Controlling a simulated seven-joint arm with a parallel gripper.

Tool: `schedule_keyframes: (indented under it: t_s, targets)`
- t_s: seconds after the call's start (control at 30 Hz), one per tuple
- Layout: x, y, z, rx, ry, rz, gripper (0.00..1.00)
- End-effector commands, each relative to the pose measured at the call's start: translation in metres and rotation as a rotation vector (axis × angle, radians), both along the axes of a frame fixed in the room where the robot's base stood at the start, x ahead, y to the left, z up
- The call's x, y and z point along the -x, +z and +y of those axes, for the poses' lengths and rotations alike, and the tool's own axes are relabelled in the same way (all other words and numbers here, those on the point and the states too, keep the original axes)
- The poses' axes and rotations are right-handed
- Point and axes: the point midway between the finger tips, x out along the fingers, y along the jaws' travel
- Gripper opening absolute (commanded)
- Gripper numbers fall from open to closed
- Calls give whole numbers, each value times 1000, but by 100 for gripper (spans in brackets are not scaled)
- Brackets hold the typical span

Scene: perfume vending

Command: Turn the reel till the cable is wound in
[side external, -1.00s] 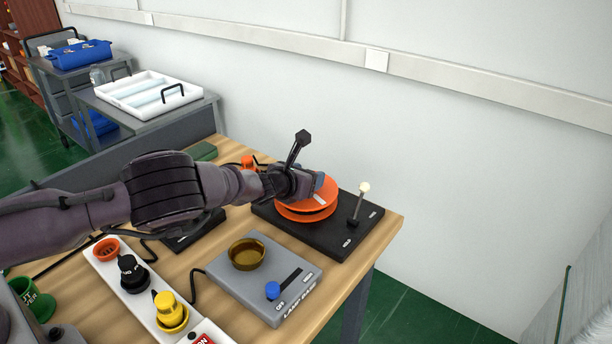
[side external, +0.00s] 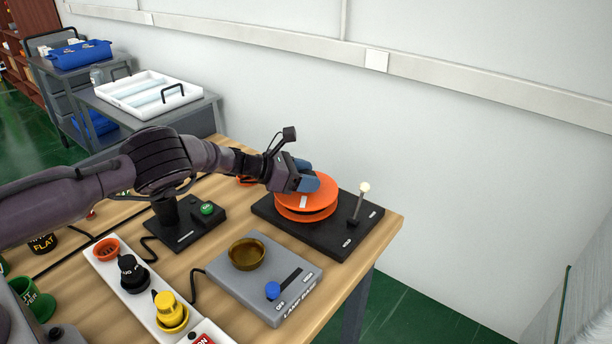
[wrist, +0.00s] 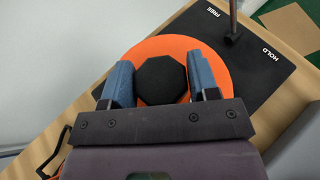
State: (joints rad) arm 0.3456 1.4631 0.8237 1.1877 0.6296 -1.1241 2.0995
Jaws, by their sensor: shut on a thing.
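The orange reel (side external: 318,207) lies flat on a black base plate (side external: 345,228) at the table's far right corner. A black octagonal knob (wrist: 163,80) stands at the reel's middle in the wrist view. My gripper (wrist: 162,84) is shut on this knob, one blue finger on each side; it also shows above the reel in the side view (side external: 308,180). A white mark (side external: 303,202) shows on the reel. A lever (side external: 358,207) with a pale tip stands on the plate, near the FREE and HOLD labels in the wrist view (wrist: 231,30). I cannot make out the cable at the reel.
A grey lamp box (side external: 225,272) with a brass cup stands in front of the reel plate. A white socket strip (side external: 138,297) with coloured plugs lies left of it. A black stand (side external: 185,232) with a green button is under my arm. The wall is behind.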

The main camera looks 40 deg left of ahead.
Motion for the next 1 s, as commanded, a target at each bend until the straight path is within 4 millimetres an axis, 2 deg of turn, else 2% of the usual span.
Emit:
schedule_keyframes:
  t_s: [0.2, 0.4, 0.7, 1.0]
  targets:
    - [0, -1, 2, 0, -206, 0, 12]
    - [0, 0, 1, 1, -338, -1, 12]
    - [0, 0, 0, 2, -449, -2, 12]
    - [1, 0, 0, 2, -490, -2, 12]
